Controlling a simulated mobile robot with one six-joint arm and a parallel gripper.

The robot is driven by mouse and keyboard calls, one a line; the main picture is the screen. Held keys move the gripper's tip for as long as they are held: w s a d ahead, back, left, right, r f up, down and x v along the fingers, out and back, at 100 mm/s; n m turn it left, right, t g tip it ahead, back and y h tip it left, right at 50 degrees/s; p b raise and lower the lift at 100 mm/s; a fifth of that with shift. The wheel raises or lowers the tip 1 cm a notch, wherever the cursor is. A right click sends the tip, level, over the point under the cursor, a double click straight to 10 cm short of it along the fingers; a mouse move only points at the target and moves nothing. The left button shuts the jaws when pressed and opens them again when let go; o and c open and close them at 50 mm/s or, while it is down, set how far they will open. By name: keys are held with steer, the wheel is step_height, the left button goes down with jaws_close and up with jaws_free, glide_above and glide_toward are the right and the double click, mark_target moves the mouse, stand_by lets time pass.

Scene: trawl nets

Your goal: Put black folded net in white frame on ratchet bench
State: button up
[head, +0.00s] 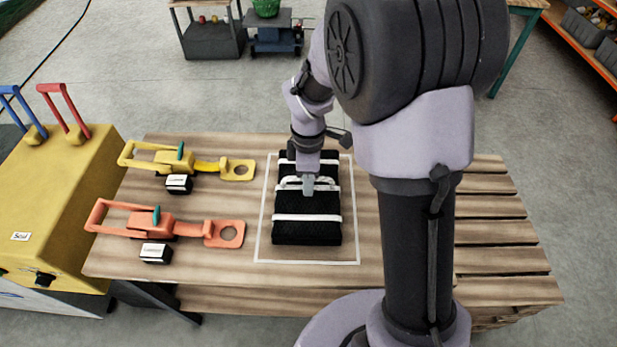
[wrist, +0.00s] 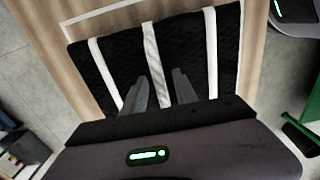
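The black folded net (head: 307,232), bound with white straps, lies on the wooden bench inside the white frame (head: 257,220) outlined on its top. My gripper (head: 308,190) is over the middle of the net, at a white handle strap. In the wrist view the net (wrist: 195,50) fills the centre, and my gripper (wrist: 160,78) has its fingers apart on either side of the middle strap. The fingers look open, with small gaps beside the strap. A corner of the frame (wrist: 95,12) shows there too.
Yellow (head: 205,166) and orange (head: 190,230) ratchets lie left of the frame, each with a small label block. A yellow cabinet (head: 60,190) with levers stands at the far left. Slatted bench boards (head: 500,232) are bare at right.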

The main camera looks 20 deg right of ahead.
step_height(320, 180, up, 16)
steer(key=s+m+p, duration=0.2)
steer(key=p, duration=0.4)
steer(key=s+a+r+m+t+y, duration=0.1)
steer(key=s+a+r+m+t, duration=0.1)
steer(key=s+m, duration=0.6)
steer(key=s+a+r+m+t+y, duration=0.1)
steer(key=s+a+r+m+t, duration=0.1)
steer(key=s+r+m, duration=0.5)
steer(key=shift+s+r+m+t, duration=0.2)
steer(key=shift+s+m+t, duration=0.7)
steer(key=shift+s, duration=0.1)
